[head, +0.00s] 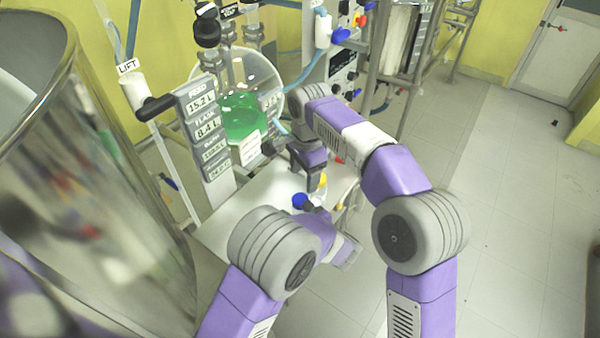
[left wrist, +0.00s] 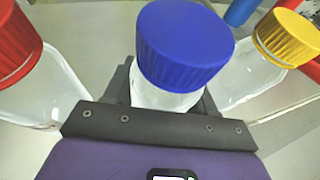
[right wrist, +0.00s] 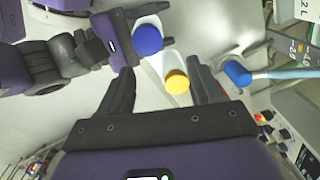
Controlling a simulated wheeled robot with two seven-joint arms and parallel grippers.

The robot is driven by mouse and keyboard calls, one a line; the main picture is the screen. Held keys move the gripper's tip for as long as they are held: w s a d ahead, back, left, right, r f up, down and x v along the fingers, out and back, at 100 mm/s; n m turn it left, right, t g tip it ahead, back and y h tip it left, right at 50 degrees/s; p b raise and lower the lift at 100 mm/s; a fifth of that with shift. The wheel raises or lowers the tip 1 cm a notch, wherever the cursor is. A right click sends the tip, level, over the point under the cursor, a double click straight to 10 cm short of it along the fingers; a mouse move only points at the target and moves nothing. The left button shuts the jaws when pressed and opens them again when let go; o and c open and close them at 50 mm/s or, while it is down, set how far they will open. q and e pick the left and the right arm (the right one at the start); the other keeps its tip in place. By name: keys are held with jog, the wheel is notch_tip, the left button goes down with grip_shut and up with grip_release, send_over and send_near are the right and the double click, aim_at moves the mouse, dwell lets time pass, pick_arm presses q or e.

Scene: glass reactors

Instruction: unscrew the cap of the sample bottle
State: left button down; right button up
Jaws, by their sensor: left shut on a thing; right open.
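A bottle with a blue cap (left wrist: 185,45) is between the fingers of my left gripper (left wrist: 168,98), which is shut on its clear body below the cap. The blue cap also shows in the head view (head: 300,201) and the right wrist view (right wrist: 148,37); it is on the bottle. My right gripper (right wrist: 162,88) is open and empty. In the right wrist view a yellow cap (right wrist: 177,81) appears between its fingers, and the blue cap lies beyond them. In the head view my right gripper (head: 316,180) is over the white table, close to the blue cap.
Bottles with a yellow cap (left wrist: 288,38) and a red cap (left wrist: 14,40) flank the held bottle closely. The white table (head: 245,215) carries them. A glass reactor with green liquid (head: 240,118) stands behind, with readout panels (head: 203,130). A large shiny vessel (head: 90,190) fills the left.

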aim_at(300, 198)
jog(key=shift+s+a+r+n, duration=0.25)
jog(key=shift+s+r+n, duration=0.1)
jog(key=shift+n, duration=0.35)
jog(key=n, duration=0.1)
jog(key=s+r+n, duration=0.1)
jog(key=shift+s+a+r+n, duration=0.1)
jog(key=shift+a+r+n, duration=0.05)
jog(key=shift+a+n, duration=0.15)
jog(key=shift+f, duration=3.95)
